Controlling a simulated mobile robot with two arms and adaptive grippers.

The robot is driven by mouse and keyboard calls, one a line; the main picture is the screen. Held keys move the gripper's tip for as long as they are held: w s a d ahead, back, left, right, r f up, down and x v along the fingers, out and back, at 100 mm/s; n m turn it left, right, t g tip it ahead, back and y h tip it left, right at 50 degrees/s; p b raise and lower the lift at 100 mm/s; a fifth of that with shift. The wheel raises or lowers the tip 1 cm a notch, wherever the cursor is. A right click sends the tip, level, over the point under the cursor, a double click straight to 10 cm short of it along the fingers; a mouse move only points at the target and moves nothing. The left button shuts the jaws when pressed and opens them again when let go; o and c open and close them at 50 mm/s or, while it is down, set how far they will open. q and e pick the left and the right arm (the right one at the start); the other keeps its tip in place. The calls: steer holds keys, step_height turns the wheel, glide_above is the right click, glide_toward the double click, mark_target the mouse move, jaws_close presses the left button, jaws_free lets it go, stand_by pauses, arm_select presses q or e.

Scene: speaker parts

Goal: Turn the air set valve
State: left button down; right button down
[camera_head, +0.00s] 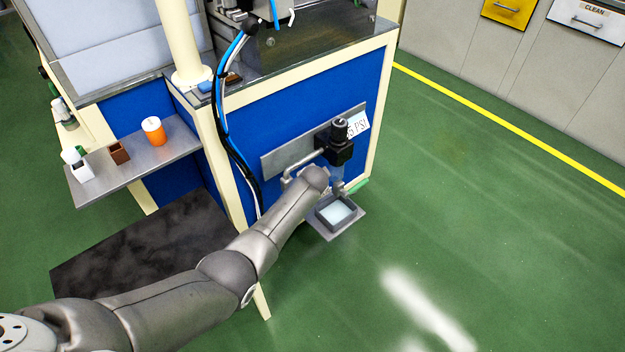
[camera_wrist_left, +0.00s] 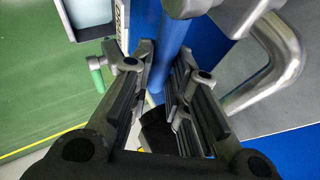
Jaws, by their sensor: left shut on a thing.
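The air set (camera_head: 340,148) is a black block with a round knob on top and a clear bowl below, mounted on the front of the blue cabinet. My left arm reaches it from the left, and my left gripper is mostly hidden behind its own wrist in the head view. In the left wrist view, the left gripper (camera_wrist_left: 160,75) has its fingers closed around a bluish cylindrical part (camera_wrist_left: 172,38) of the air set. A black part (camera_wrist_left: 158,130) shows between the fingers nearer the camera. A silver fitting with a green end (camera_wrist_left: 97,75) shows to the left. My right gripper is out of view.
A small grey tray (camera_head: 316,219) sits under the air set. A bent silver pipe (camera_wrist_left: 280,60) runs close to the right finger in the left wrist view. A shelf (camera_head: 107,180) with small containers is at the left. Green floor (camera_head: 480,230) is open on the right.

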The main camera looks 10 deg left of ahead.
arm_select(q)
steer(key=shift+f, duration=0.1)
stand_by(0.3)
steer(key=c, duration=1.7)
jaws_free()
steer(key=shift+o, duration=0.2)
steer(key=v, duration=1.2)
